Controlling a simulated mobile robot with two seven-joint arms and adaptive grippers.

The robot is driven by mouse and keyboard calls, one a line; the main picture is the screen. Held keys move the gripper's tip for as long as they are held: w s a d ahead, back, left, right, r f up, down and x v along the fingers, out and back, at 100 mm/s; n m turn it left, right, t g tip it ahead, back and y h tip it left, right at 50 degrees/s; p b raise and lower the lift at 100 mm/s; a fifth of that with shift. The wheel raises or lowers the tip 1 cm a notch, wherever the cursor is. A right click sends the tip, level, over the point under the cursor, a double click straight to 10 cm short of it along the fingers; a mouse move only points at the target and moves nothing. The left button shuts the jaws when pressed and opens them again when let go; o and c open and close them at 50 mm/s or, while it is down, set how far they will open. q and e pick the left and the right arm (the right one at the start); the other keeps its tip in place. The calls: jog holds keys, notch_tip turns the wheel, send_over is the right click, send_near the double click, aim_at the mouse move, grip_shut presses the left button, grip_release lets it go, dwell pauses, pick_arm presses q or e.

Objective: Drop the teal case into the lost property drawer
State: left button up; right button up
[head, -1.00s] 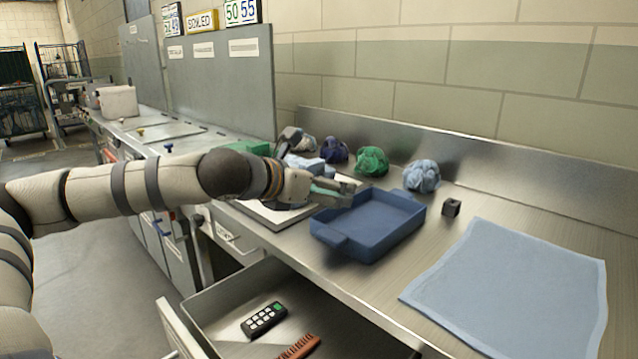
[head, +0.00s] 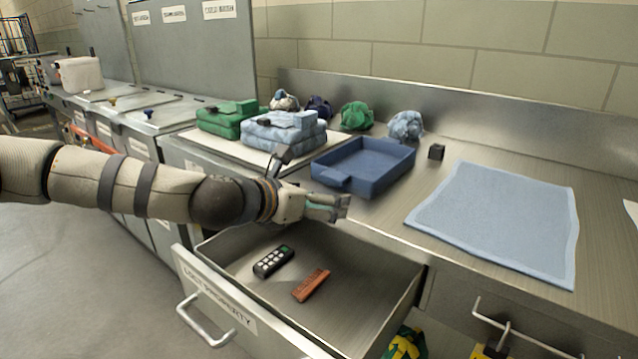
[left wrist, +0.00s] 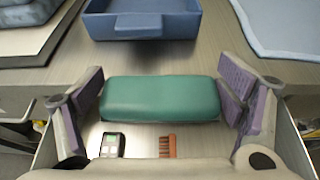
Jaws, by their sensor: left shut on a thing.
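The teal case (left wrist: 161,98) is a rounded oblong held across between the two fingers of my left gripper (left wrist: 162,100) in the left wrist view. In the head view my left gripper (head: 340,206) is above the back part of the open drawer, and only a little of the teal case (head: 318,214) shows between its fingers. The lost property drawer (head: 350,300) is pulled out under the counter, with a partly readable label on its front. A black remote (head: 273,261) and an orange-brown comb (head: 311,285) lie on its floor. My right gripper is not in view.
A blue tray (head: 365,180) sits on the counter just behind the gripper. Folded green (head: 226,118) and light blue (head: 284,130) bundles lie on a pale board at left. A light blue cloth (head: 497,215) lies flat at right. The drawer's right half is clear.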

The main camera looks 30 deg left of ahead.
pick_arm(q)
jog(key=shift+f, duration=0.25)
jog(key=o, duration=1)
jog(key=shift+s, duration=0.1)
jog(key=shift+v, duration=3.75)
